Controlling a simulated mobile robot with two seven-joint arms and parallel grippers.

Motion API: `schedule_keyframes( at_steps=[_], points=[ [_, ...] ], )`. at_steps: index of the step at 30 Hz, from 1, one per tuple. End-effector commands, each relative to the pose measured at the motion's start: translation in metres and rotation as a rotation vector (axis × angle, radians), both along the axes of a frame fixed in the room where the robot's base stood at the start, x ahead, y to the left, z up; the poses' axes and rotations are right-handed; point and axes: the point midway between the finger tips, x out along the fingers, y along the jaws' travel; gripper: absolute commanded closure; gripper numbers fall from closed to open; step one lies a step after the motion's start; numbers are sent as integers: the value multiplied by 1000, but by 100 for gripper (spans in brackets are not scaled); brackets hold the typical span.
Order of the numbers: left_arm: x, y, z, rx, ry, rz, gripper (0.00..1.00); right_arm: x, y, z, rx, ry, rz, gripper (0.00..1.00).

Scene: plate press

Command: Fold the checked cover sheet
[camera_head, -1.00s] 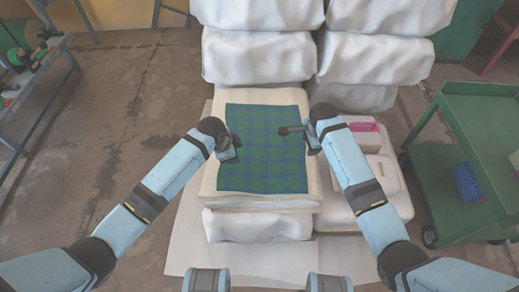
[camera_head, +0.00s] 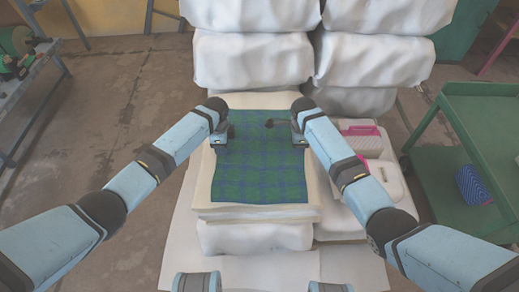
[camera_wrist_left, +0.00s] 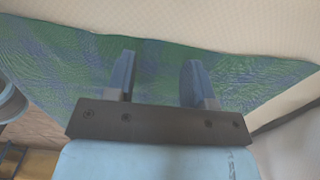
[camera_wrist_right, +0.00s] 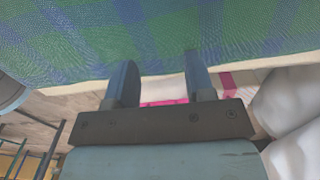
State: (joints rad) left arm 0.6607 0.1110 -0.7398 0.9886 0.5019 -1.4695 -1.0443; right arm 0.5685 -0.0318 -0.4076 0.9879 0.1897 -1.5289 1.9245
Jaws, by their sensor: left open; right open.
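The checked cover sheet (camera_head: 258,168) is green and blue and lies flat and spread out on a cream padded stack. My left gripper (camera_head: 227,131) is over the sheet's far left part, open and empty. In the left wrist view the open fingers (camera_wrist_left: 158,78) point at the sheet (camera_wrist_left: 70,60) near one of its edges. My right gripper (camera_head: 272,123) is over the far right part, open and empty. In the right wrist view its open fingers (camera_wrist_right: 160,82) are close to the sheet's edge (camera_wrist_right: 150,40). I cannot tell whether either touches the cloth.
The cream stack (camera_head: 210,205) stands on white wrapped bales. More white bales (camera_head: 250,60) rise directly behind it. A white box with a pink item (camera_head: 362,131) is at the right. A green cart (camera_head: 440,160) stands further right, with open floor at the left.

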Motion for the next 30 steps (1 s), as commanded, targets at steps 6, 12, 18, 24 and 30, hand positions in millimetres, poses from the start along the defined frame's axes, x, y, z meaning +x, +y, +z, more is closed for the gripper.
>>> schedule_keyframes(
  at_steps=[6,12,18,24,30],
  points=[
    [0,0,-7,0,-1,1,51,0,0,-7,0,0,0,51],
    [0,0,-7,0,-1,1,51,0,0,-7,0,0,0,51],
    [0,0,-10,0,-1,1,59,0,0,-10,0,0,0,59],
    [0,1,-10,0,0,1,82,-1,0,-11,0,1,0,82],
    [0,1,-11,0,0,1,100,-1,0,-11,0,1,0,100]
  ],
)
